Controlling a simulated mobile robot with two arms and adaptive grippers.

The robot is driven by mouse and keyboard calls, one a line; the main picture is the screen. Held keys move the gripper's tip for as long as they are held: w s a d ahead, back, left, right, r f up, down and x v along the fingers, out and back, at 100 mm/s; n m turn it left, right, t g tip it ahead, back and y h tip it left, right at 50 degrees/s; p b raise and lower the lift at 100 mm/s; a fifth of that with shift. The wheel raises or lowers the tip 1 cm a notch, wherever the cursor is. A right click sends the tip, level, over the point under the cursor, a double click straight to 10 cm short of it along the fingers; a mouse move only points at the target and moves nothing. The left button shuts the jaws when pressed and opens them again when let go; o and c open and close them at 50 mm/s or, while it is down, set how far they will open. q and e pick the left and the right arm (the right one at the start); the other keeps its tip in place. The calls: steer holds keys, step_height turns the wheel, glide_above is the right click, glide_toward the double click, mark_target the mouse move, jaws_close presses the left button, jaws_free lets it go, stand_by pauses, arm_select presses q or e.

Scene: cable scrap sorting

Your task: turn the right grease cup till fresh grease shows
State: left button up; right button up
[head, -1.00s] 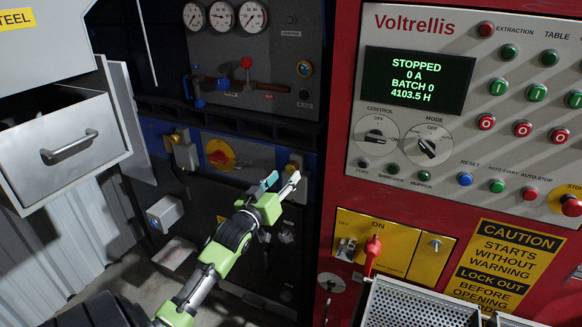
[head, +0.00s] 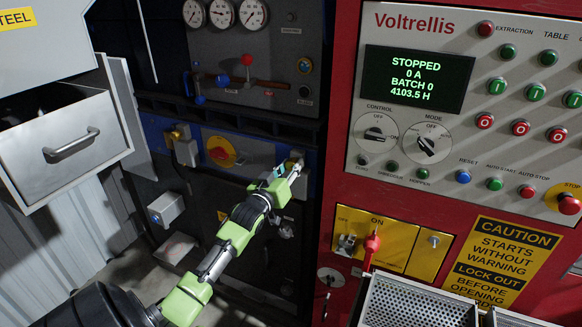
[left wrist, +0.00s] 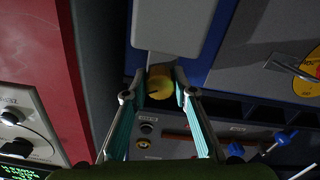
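The right grease cup (left wrist: 160,82) is a small yellow cylinder below a pale grey block in the left wrist view. In the head view my left gripper largely hides it. My left gripper (head: 289,168) is at the right end of the dark lower panel, its fingers apart. In the left wrist view the two teal fingers (left wrist: 160,93) stand on either side of the cup, close to it; contact is not clear. No fresh grease can be made out. Another yellow cup (head: 177,136) sits on a bracket at the panel's left. My right gripper is not in view.
A yellow-and-red rotary switch (head: 220,152) is just left of my gripper. Levers (head: 246,80) and gauges (head: 222,13) are above. The red control cabinet (head: 345,200) stands close on the right. An open drawer (head: 60,150) juts out at left.

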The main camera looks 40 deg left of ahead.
arm_select(q)
steer(key=shift+m, duration=0.3)
steer(key=m, duration=1.1)
steer(key=shift+r+m, duration=0.1)
steer(key=shift+m, duration=0.2)
stand_by(0.4)
steer(key=o, duration=1)
steer(key=shift+o, duration=0.4)
